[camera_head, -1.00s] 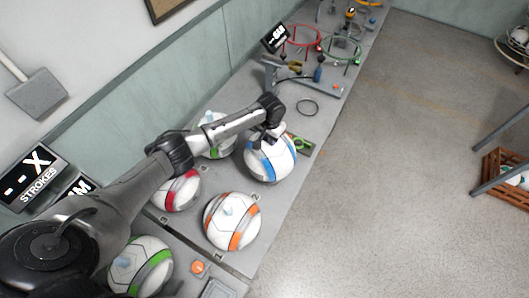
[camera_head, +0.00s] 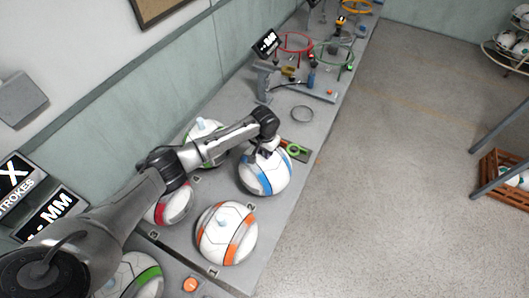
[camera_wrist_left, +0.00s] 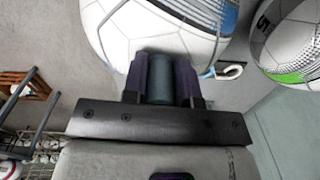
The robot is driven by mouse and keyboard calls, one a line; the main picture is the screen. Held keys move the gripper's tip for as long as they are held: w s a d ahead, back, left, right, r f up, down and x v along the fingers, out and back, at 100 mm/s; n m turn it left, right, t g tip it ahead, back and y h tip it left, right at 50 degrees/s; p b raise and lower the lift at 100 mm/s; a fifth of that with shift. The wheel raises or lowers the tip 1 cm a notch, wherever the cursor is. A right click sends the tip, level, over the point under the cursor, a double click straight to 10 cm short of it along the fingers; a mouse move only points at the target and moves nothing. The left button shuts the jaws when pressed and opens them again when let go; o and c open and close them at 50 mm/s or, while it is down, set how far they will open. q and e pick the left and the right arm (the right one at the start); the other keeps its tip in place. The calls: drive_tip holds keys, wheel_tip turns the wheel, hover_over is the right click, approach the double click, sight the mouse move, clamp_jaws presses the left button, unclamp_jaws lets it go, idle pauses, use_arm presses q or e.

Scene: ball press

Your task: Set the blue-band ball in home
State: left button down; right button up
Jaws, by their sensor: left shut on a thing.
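The blue-band ball (camera_head: 266,173) is white with blue bands. It is on or just above the grey bench, beyond the orange-band ball; I cannot tell whether it touches. My left gripper (camera_head: 266,152) is at its top. In the left wrist view my left gripper (camera_wrist_left: 165,82) is shut on a teal knob (camera_wrist_left: 166,82) next to the ball's white shell (camera_wrist_left: 150,32). The gripper and forearm hide part of the ball's top. I cannot make out which spot is home. My right gripper is not in view.
An orange-band ball (camera_head: 226,234), a red-band ball (camera_head: 172,205) and green-band balls (camera_head: 205,129) stand close around. A green-marked plate (camera_head: 296,151) lies just beyond the blue-band ball. A dark ring (camera_head: 302,114) and hoop stands (camera_head: 296,42) are farther along the bench.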

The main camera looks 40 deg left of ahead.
use_arm(q)
drive_tip(key=shift+f, duration=0.2)
drive_tip(key=c, duration=0.9)
unclamp_jaws()
wheel_tip(320, 180, up, 12)
drive_tip(key=shift+r+p, duration=0.25)
drive_tip(key=shift+p, duration=0.15)
